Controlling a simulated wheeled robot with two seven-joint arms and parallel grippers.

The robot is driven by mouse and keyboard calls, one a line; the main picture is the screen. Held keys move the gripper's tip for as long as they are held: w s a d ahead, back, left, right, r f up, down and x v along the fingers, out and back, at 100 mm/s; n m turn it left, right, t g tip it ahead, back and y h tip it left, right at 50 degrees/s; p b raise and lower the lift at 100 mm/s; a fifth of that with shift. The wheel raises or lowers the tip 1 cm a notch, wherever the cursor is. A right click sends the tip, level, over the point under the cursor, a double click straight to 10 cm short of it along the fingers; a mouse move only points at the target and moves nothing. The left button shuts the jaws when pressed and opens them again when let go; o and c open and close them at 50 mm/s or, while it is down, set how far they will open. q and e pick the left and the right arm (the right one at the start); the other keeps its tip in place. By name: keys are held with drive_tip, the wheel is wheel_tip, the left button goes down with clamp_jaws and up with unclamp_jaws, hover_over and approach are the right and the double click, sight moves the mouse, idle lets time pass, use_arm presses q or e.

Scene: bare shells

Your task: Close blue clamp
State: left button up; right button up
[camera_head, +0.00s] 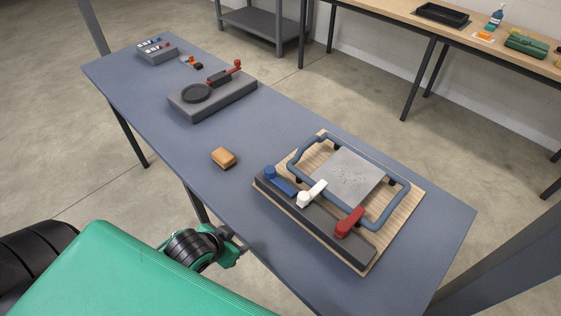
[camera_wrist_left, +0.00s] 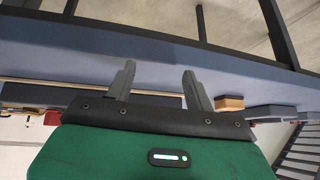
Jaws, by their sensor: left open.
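The blue clamp (camera_head: 281,182) sits at the left end of a dark bar on a wooden board. Its lever lies roughly along the bar, while the white clamp (camera_head: 311,194) and red clamp (camera_head: 349,223) beside it lie across the bar toward the metal plate (camera_head: 348,176). My left gripper (camera_head: 238,251) is beside the table's near edge, to the lower left of the board and well apart from the blue clamp. In the left wrist view my left gripper's fingers (camera_wrist_left: 158,84) are spread with nothing between them. The blue clamp cannot be made out there. My right gripper is not in view.
A blue-grey tube frame (camera_head: 388,216) surrounds the plate on the wooden board (camera_head: 413,193). An orange-tan block (camera_head: 223,158) lies left of the board. A grey fixture (camera_head: 215,98) with a red handle and a switch box (camera_head: 157,54) stand farther back.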

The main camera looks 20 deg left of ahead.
use_arm(q)
drive_tip(key=w+a+r+t, duration=0.1)
drive_tip(key=w, duration=0.1)
drive_tip(key=w+a+r+t+h, duration=0.1)
drive_tip(key=w+a+r+m+h, duration=0.1)
drive_tip(key=w, duration=0.1)
drive_tip(key=shift+w+a+r+t, duration=0.15)
drive_tip(key=shift+w+a+t, duration=0.15)
drive_tip(key=shift+t, duration=0.1)
drive_tip(key=w+a+r+m+t+h, duration=0.2)
drive_tip(key=w+a+r+h, duration=0.15)
drive_tip(key=w+r, duration=0.2)
approach(267, 170)
drive_tip(key=shift+w, duration=1.05)
drive_tip(key=shift+h, duration=0.25)
drive_tip(key=shift+s+d+f+p+x, duration=0.15)
drive_tip(key=shift+p+x, duration=0.15)
drive_tip(key=shift+x, duration=1.25)
drive_tip(key=shift+s+d+f+p+x, duration=0.1)
drive_tip(key=shift+p+x, duration=0.25)
drive_tip(key=shift+x, duration=1.2)
drive_tip(key=shift+s+d+f+p+x, duration=0.15)
drive_tip(key=shift+p+x, duration=0.15)
drive_tip(key=shift+x, duration=1.2)
drive_tip(key=shift+a, duration=0.15)
drive_tip(key=shift+w, duration=0.1)
clamp_jaws()
